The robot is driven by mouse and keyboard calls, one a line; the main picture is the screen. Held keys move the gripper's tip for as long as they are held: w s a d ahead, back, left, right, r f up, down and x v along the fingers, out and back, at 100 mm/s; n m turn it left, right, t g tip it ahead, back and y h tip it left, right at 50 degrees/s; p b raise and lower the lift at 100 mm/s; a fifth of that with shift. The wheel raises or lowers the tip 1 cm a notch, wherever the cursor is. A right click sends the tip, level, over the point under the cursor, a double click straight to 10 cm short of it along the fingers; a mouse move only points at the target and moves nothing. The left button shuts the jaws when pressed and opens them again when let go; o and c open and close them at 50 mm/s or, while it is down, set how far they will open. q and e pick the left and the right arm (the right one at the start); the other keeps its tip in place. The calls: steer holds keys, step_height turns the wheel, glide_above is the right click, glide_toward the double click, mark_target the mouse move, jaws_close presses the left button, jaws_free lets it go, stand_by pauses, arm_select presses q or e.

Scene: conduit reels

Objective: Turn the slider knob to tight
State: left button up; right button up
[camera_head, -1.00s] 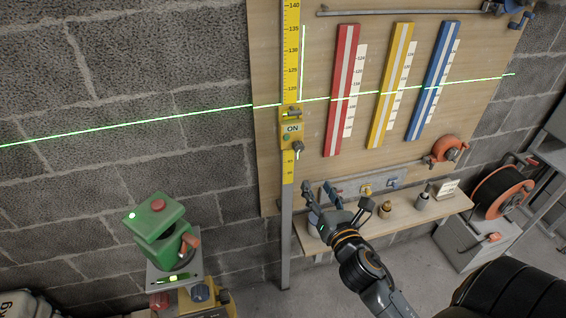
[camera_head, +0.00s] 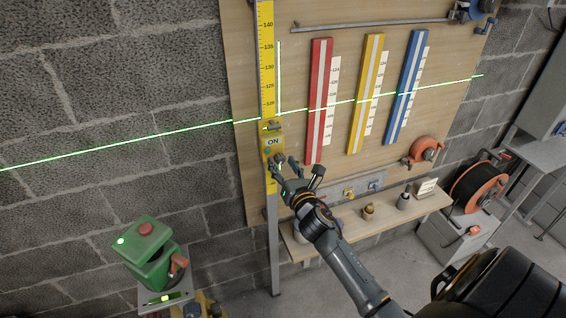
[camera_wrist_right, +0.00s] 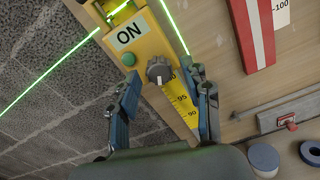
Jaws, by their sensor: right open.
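The slider (camera_head: 272,143) is a yellow block marked ON, riding on a yellow measuring staff (camera_head: 266,60) in the head view. The right wrist view shows the slider (camera_wrist_right: 133,35) with a green button and a dark grey knob (camera_wrist_right: 159,70) with a pale mark at its lower edge. My right gripper (camera_head: 279,165) is at the slider's lower part and covers the knob in the head view. In the right wrist view its two fingers (camera_wrist_right: 165,98) are apart, one on each side below the knob, with nothing between them. My left gripper is not in view.
A green laser line crosses the wall and the board (camera_head: 240,80). Red (camera_head: 319,100), yellow and blue strips hang to the right. A shelf (camera_head: 385,220) with small items is below. A green laser device (camera_head: 150,250) stands at lower left.

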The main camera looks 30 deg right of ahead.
steer(key=shift+w, duration=0.15)
steer(key=shift+c, duration=0.4)
jaws_close()
